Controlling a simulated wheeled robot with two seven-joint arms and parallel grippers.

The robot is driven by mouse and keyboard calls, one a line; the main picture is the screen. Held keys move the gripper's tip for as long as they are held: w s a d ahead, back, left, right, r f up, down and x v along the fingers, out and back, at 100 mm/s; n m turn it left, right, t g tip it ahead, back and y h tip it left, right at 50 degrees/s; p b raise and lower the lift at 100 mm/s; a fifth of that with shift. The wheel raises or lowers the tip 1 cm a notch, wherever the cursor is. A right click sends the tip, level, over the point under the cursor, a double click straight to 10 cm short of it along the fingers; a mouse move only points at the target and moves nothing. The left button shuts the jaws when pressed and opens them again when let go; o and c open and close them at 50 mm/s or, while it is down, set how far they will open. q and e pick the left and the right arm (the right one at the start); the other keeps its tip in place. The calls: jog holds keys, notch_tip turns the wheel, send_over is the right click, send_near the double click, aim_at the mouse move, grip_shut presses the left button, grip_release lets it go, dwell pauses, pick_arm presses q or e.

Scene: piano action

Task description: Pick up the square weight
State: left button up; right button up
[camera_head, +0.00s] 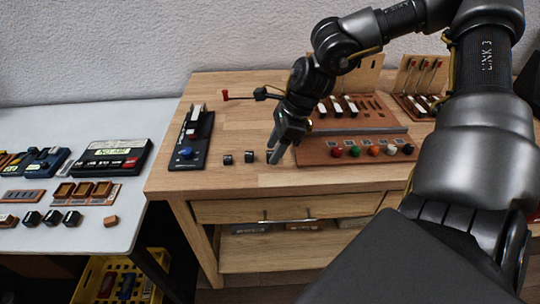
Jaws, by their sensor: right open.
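Three small dark weights stand in a row on the wooden table: a left one (227,159), a middle one (249,157), and a right one (269,156) partly hidden by my gripper. They are too small to tell which is the square weight. My right gripper (279,152) is open and points down at the right end of the row, with its fingertips close to the right weight. I cannot tell whether it touches that weight. My left gripper is not in view.
A piano-action board (352,158) with coloured buttons stands right of the gripper. A dark key device (191,150) stands left of the weights. The white table (135,215) at left holds trays, small blocks and a black case (113,154). Bare wood lies before the weights.

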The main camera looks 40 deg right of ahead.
jog(key=shift+w+a+f, duration=0.15)
jog(key=shift+a+f, duration=0.05)
jog(key=shift+f, duration=0.35)
jog(key=shift+c, duration=0.4)
grip_shut()
